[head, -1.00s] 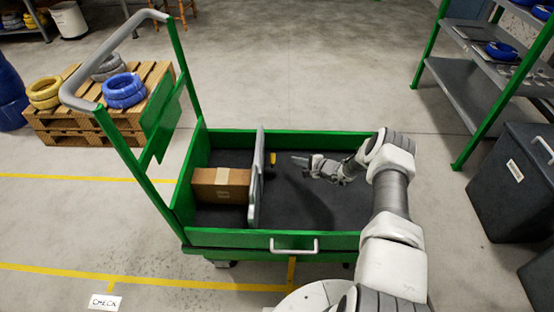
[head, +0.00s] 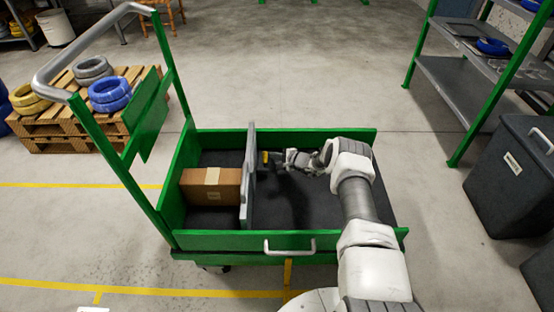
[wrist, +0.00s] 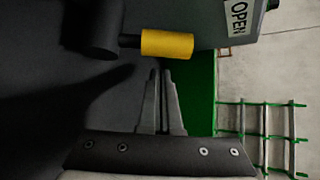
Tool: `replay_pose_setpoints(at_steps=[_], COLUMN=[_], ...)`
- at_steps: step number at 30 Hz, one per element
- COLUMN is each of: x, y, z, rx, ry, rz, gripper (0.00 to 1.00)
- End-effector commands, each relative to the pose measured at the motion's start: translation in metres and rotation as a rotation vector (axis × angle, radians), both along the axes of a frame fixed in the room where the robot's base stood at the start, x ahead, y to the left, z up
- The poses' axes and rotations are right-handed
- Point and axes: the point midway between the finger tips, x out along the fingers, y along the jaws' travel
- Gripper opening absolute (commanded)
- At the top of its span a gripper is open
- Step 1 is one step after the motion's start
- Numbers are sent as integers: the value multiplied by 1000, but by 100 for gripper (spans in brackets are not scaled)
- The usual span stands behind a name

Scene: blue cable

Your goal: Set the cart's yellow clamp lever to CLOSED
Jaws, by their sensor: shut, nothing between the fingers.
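The yellow clamp lever (wrist: 167,44) shows in the wrist view as a yellow grip on a dark shaft, with a dark round part to its left. It is a small yellow spot beside the grey divider (head: 248,185) in the head view (head: 265,157). An "OPEN" label (wrist: 238,17) is at the upper right of the wrist view; no "CLOSED" label shows. My gripper (wrist: 161,72) is shut and empty, its fingertips just below the yellow grip in the picture. Whether they touch it I cannot tell. In the head view my gripper (head: 280,158) is right of the lever, inside the green cart (head: 215,240).
A cardboard box (head: 211,186) lies in the cart's left compartment. The right compartment floor is bare around my arm. A dark bin (head: 510,175) and a green-framed shelf (head: 470,90) stand to the right. A pallet (head: 60,135) with cable coils stands at left.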

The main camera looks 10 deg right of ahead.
Motion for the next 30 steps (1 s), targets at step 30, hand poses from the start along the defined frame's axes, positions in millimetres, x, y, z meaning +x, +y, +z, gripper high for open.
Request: replay_pose_setpoints(at_steps=[30], x=[-24], y=[12], z=[20], rx=[0], ry=[-4], rz=[1], gripper=[0])
